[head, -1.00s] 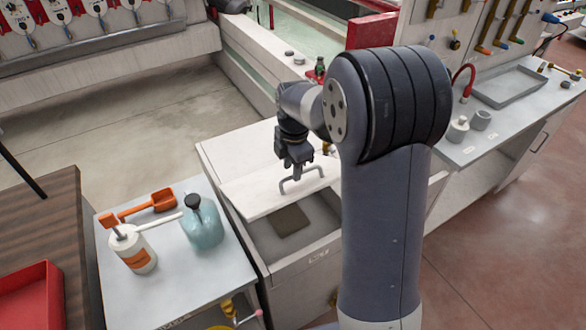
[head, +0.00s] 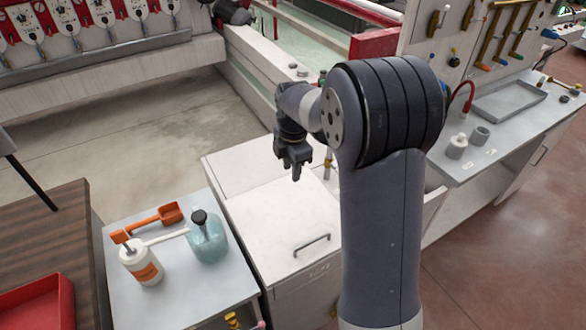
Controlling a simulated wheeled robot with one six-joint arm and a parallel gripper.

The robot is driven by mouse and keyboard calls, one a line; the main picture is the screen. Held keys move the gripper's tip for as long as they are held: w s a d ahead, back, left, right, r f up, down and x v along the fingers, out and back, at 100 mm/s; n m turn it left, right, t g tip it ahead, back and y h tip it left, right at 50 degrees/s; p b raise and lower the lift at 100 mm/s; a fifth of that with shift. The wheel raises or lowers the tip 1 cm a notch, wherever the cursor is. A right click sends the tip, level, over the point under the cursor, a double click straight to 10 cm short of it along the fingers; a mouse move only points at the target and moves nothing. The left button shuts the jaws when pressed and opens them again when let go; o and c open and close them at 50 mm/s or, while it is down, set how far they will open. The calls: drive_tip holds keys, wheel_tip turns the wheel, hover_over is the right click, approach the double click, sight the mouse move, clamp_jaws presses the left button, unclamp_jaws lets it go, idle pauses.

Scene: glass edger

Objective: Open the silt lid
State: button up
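The silt lid (head: 275,215) is a pale flat panel lying over the front of a white box. It looks shut, and the inside of the box is hidden. Its grey bar handle (head: 312,245) is near the front edge. My gripper (head: 294,170) hangs fingers down above the rear part of the lid, apart from the handle, with nothing visible in it. The fingers are dark and small, so I cannot tell how far apart they are. My own arm hides the right side of the box.
A side table (head: 195,285) at left holds a teal jug (head: 207,240), a white bottle (head: 140,263) and an orange scoop (head: 150,220). A red tray (head: 38,312) sits at far left. A grey worktop (head: 500,125) with a shallow tray stands at right.

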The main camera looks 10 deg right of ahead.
wheel_tip(320, 180, up, 7)
drive_tip(key=w, duration=0.2)
drive_tip(key=shift+w+a+f+p, duration=0.15)
drive_tip(key=shift+a+p, duration=0.15)
drive_tip(key=shift+a, duration=0.1)
idle(0.7)
